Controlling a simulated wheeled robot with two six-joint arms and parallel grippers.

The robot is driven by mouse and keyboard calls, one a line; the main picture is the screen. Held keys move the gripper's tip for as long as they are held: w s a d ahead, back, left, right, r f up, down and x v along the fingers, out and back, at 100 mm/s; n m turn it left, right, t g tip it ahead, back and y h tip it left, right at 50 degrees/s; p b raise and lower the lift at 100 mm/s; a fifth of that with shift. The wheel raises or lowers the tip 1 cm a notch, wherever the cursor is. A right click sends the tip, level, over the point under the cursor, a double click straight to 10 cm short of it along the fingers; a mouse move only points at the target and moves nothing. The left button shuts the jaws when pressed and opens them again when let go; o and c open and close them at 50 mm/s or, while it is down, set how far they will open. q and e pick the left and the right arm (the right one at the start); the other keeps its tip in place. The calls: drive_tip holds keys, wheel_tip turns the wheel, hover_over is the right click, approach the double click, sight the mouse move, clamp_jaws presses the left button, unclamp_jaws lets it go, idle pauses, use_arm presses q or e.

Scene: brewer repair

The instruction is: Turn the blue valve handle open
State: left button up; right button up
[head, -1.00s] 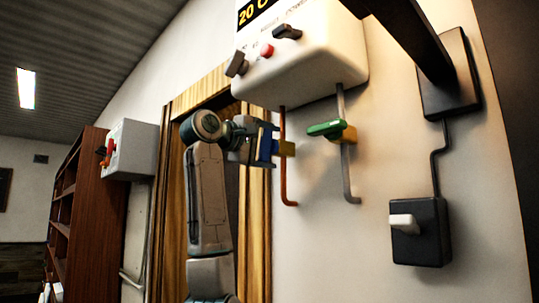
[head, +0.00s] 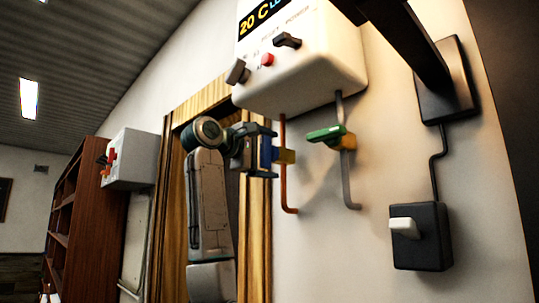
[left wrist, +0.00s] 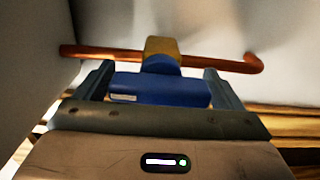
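The blue valve handle (head: 266,154) sits on a yellow valve body (head: 286,156) on the copper pipe (head: 285,192) under the white boiler. It stands upright in the head view. My left gripper (head: 263,151) is at the handle, its fingers spread wide above and below it. In the left wrist view the blue handle (left wrist: 160,90) lies between the two fingers of the left gripper (left wrist: 160,84), close to both. I cannot tell whether they touch it. My right gripper is not in view.
The white boiler (head: 300,75) hangs above with knobs and a red button. A green handle (head: 325,134) on a grey pipe (head: 345,180) is close to the right. A black switch box (head: 421,236) is further right. A wooden door frame (head: 256,220) stands behind my left arm.

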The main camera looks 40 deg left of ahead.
use_arm(q)
drive_tip(key=shift+o, duration=0.5)
drive_tip(key=shift+s, duration=0.1)
drive_tip(key=shift+s+f, duration=0.1)
drive_tip(key=shift+s, duration=0.15)
drive_tip(key=s+a+b, duration=0.1)
drive_tip(key=s+b, duration=0.3)
drive_tip(key=s, duration=0.6)
drive_tip(key=shift+s, duration=0.1)
